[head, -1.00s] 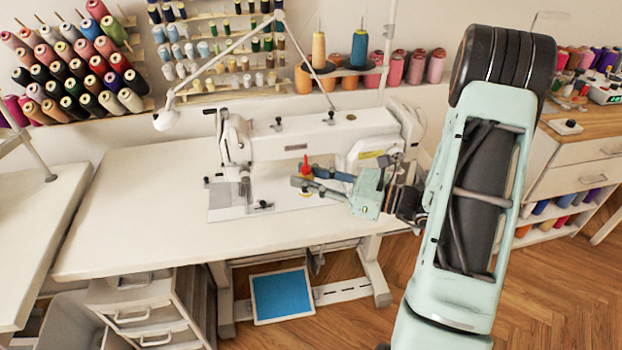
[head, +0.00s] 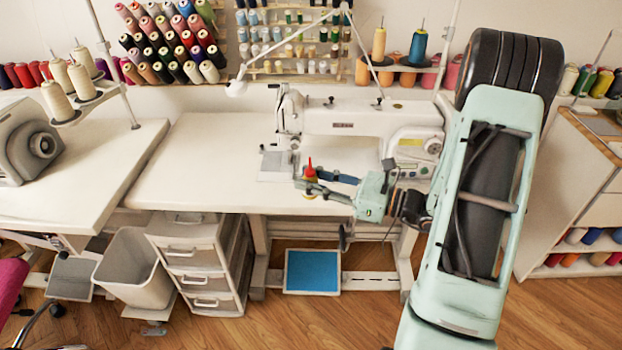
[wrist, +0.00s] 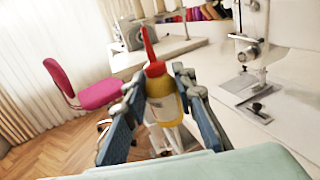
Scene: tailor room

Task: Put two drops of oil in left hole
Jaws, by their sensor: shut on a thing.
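My gripper (head: 312,187) is shut on a small oil bottle (wrist: 163,95) with a yellow body and a red pointed cap. In the wrist view the bottle stands nearly upright between the two fingers, its red nozzle pointing up. In the head view its red tip (head: 309,169) shows above the fingertips. The white sewing machine (head: 340,120) stands on the table behind and to the right of the bottle. Its needle end and metal plate (wrist: 245,90) also show at the right of the wrist view. I cannot make out the left hole in either view.
The white sewing table (head: 200,170) has clear room left of the machine. A second table (head: 110,160) with a grey machine (head: 28,145) stands at the left. A drawer unit (head: 200,265) and a bin (head: 138,268) are below. A pink chair (wrist: 90,88) is at the left of the wrist view.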

